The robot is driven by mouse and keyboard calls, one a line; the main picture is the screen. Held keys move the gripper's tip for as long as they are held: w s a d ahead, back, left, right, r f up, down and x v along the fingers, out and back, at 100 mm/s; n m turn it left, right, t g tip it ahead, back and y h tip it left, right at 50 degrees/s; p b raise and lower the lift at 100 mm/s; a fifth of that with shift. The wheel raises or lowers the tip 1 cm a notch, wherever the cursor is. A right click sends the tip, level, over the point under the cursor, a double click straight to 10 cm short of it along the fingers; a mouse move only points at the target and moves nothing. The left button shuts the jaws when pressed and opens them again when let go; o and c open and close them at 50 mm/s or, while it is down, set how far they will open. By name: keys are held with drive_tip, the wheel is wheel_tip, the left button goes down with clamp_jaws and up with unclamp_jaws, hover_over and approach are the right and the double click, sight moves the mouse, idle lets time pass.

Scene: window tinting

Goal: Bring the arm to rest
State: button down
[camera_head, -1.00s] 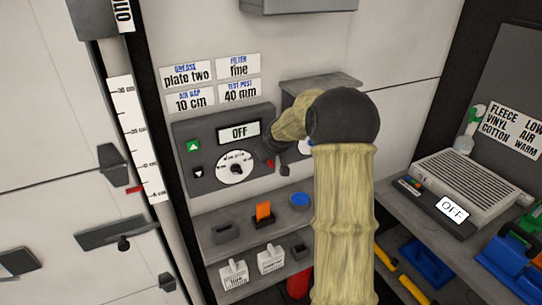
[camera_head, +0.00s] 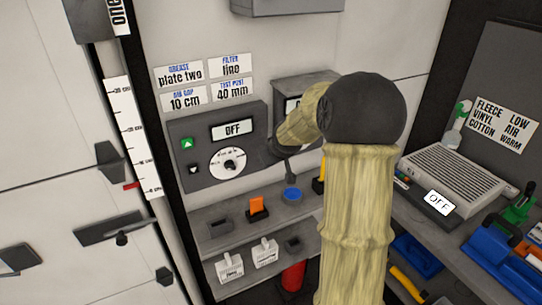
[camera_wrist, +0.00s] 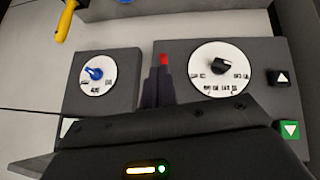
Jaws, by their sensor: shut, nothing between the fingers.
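My arm reaches up and bends over toward the wall panel in the head view. My gripper (camera_head: 290,172) is at its end, small and dark, just right of the grey control panel (camera_head: 192,128). In the wrist view my gripper (camera_wrist: 160,80) shows its dark fingers shut together, with nothing between them. A red tip shows there. The fingers lie in front of the gap between a blue-knob dial (camera_wrist: 96,73) and a black-knob dial (camera_wrist: 219,68). I cannot tell the distance to the panel.
Below the panel, a shelf holds an orange item (camera_head: 257,207) and a blue round dish (camera_head: 292,195). On the right, a bench carries a grey vented unit (camera_head: 455,180) reading OFF and blue tools (camera_head: 490,245). A white ruler strip (camera_head: 133,135) stands left.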

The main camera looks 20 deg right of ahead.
drive_tip(key=shift+w+a, duration=0.15)
drive_tip(key=shift+a, duration=0.25)
drive_tip(key=s+a+f+g, duration=0.1)
drive_tip(key=s+a, duration=0.3)
drive_tip(key=s, duration=0.4)
drive_tip(key=s+a+f+m+g, duration=0.1)
drive_tip(key=s+a, duration=0.3)
drive_tip(key=s, duration=0.5)
drive_tip(key=s+a+f+g+y, duration=0.1)
drive_tip(key=s+a+f+g, duration=0.1)
drive_tip(key=s+a, duration=0.3)
drive_tip(key=s+g, duration=0.1)
drive_tip(key=s, duration=0.3)
drive_tip(key=shift+f+m, duration=0.35)
drive_tip(key=shift+m, duration=0.05)
drive_tip(key=shift+a, duration=0.1)
drive_tip(key=shift+w+a, duration=0.1)
drive_tip(key=shift+a, duration=0.05)
